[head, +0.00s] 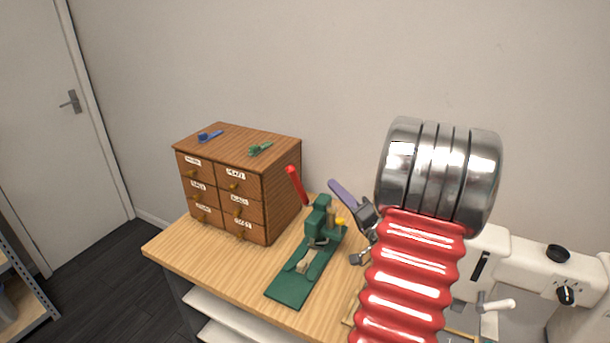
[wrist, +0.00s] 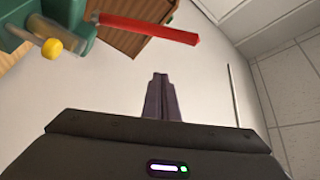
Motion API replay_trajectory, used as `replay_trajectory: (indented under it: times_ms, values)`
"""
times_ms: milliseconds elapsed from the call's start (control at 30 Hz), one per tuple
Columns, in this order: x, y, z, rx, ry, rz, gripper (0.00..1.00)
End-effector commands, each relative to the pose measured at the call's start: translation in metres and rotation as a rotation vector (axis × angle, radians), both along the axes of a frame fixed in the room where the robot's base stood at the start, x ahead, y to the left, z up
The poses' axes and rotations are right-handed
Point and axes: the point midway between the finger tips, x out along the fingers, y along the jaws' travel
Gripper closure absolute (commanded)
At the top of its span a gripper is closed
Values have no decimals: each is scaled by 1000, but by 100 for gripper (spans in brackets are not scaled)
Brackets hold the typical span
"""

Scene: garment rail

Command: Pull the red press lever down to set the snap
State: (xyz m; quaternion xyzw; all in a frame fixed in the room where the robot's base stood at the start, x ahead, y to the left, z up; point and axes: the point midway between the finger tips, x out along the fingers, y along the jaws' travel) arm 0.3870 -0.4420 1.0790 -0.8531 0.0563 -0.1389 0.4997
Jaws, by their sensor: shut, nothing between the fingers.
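The red press lever (head: 296,186) stands up from the green press (head: 318,222), tilted to the upper left. The press sits on the wooden bench, with a small pale piece (head: 303,264) on its green base. In the wrist view the red lever (wrist: 148,28) crosses the top, and a yellow knob (wrist: 52,48) shows on the press body (wrist: 78,12). My gripper (head: 335,184) has purple fingers and is to the right of the lever, apart from it. In the wrist view its fingers (wrist: 160,78) are together and empty, below the lever in the picture.
A wooden drawer cabinet (head: 268,188) stands left of the press, with a blue clip (head: 210,136) and a green clip (head: 260,148) on top. A white sewing machine (head: 540,262) is at the right. Bare bench (head: 215,262) shows in front of the cabinet.

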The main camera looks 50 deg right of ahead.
Motion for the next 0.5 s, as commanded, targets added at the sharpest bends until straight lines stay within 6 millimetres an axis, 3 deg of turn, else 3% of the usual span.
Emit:
replay_trajectory:
  times_ms: [133,500]
  values:
    - [0,10,13,41,-66,52,100]
    - [1,11,15,45,-72,57,100]
